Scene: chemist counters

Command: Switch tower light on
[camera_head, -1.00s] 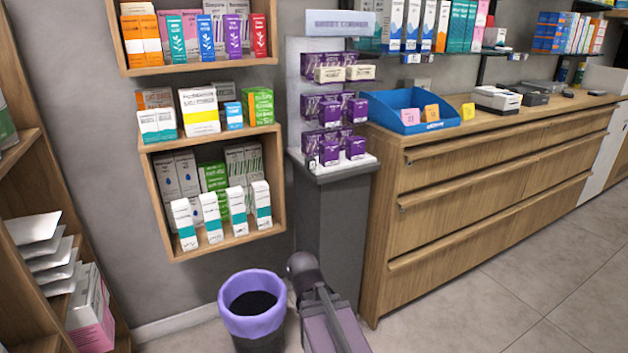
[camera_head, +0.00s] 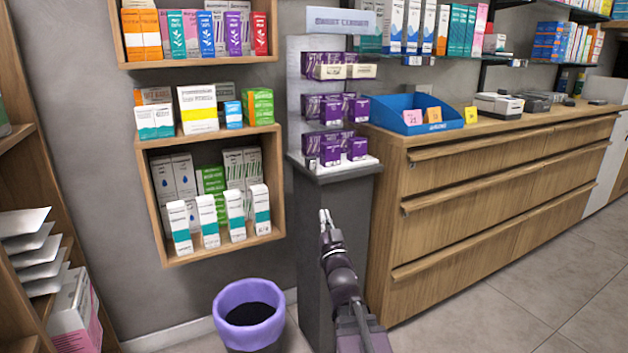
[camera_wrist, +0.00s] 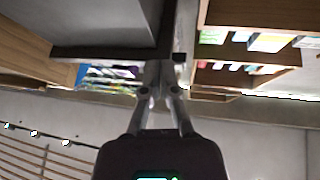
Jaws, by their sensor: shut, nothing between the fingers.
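The grey display tower (camera_head: 338,225) stands against the wall, left of the wooden counter. Its white-edged shelf and the panel above hold purple boxes (camera_head: 330,108), with a grey header sign (camera_head: 341,21) on top. A small pale and dark item (camera_head: 312,163) sits at the shelf's front left; I cannot tell if it is a switch. I cannot see whether any light is lit. My gripper (camera_head: 325,215) points up in front of the tower's column, below the shelf, shut and empty. In the wrist view my gripper (camera_wrist: 160,70) shows its fingers together below a dark overhanging surface.
A purple-rimmed bin (camera_head: 250,294) stands on the floor left of the tower. A wooden wall shelf (camera_head: 222,247) with boxes hangs to the left. The wooden counter (camera_head: 470,200) with a blue tray (camera_head: 440,125) is at right. Floor at right is clear.

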